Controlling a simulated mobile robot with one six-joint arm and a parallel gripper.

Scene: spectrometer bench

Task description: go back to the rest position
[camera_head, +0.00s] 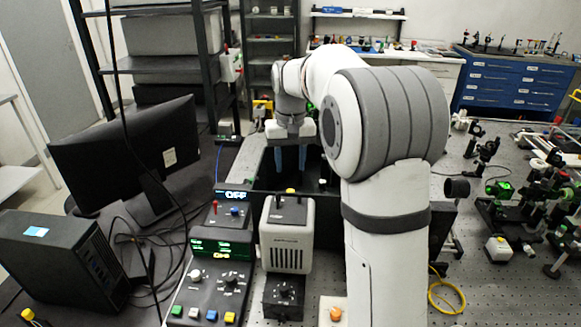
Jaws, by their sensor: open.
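My arm rises at the centre right of the head view and bends over toward the back, with its end pointing down. My gripper (290,158) hangs above a dark, open-topped area behind the light grey instrument box (287,235). Its two blue fingers are apart, and I see nothing between them. The fingertips are small in this view, and I cannot tell how far they are above the surface below. The large shoulder and upper arm hide part of the bench behind them.
A control panel (211,273) with knobs and coloured buttons stands front centre. A monitor (125,150) and a black computer case (62,262) are at left. Optical mounts crowd the perforated bench (478,285) at right, with a yellow cable (446,298). A black shelf rack (160,65) stands behind.

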